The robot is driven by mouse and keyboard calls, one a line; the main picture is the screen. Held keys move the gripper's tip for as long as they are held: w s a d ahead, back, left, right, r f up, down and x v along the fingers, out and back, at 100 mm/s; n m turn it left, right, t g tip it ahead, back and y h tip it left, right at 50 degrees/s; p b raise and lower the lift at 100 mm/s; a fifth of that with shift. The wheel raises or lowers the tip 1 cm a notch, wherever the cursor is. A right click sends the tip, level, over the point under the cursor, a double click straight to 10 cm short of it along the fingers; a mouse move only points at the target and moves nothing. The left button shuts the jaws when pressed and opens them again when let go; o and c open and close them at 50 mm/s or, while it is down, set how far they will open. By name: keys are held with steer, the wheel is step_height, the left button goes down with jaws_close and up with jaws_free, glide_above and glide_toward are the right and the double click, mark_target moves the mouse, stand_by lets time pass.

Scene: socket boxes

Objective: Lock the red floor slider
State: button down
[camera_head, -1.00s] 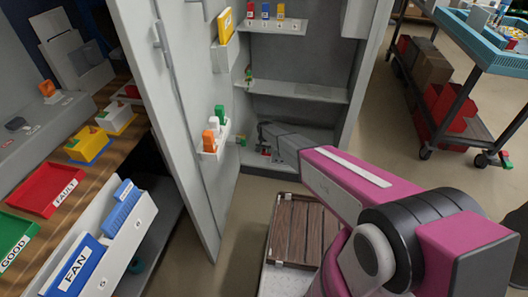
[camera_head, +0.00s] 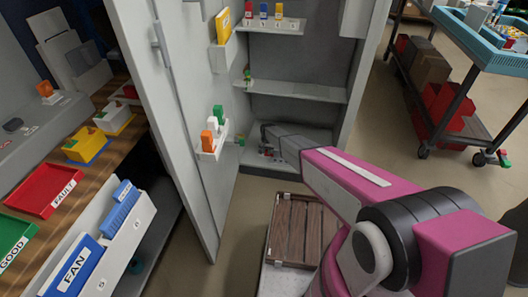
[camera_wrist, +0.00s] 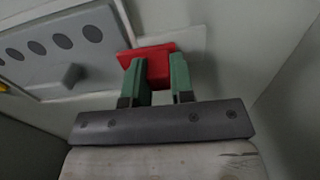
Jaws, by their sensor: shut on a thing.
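The red slider (camera_wrist: 158,66) shows in the wrist view as a red block with a wider red plate on top, by a grey panel (camera_wrist: 50,60) in the cabinet. My gripper (camera_wrist: 157,86) has its two green fingers on either side of the red block, shut on it. Part of the block is hidden by the fingers. In the head view my gripper (camera_head: 268,146) is low inside the open grey cabinet, near its floor. The slider cannot be made out clearly there. Whether it is locked cannot be told.
The open cabinet door (camera_head: 182,120) stands left of my arm, with a small holder (camera_head: 213,150) of coloured pieces. A shelf (camera_head: 295,90) lies above the gripper. Cabinet walls are close around the gripper.

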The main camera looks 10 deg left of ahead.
steer(key=shift+d, duration=0.2)
steer(key=c, duration=1)
jaws_free()
steer(key=shift+o, duration=0.2)
steer(key=shift+r, duration=0.1)
step_height(320, 180, up, 11)
steer(key=shift+f, duration=0.2)
steer(key=s+d+r, duration=0.7)
steer(key=d+r, duration=0.1)
steer(key=d, duration=0.2)
steer(key=s+d+r, duration=0.6)
steer(key=d+r, duration=0.1)
steer(key=d, duration=0.3)
steer(key=s+d+r, duration=0.7)
steer(key=s+d, duration=0.1)
steer(key=s, duration=0.2)
steer(key=s+d+r, duration=0.8)
steer(key=s, duration=0.3)
steer(key=shift+s+d, duration=0.15)
steer(key=shift+s, duration=0.1)
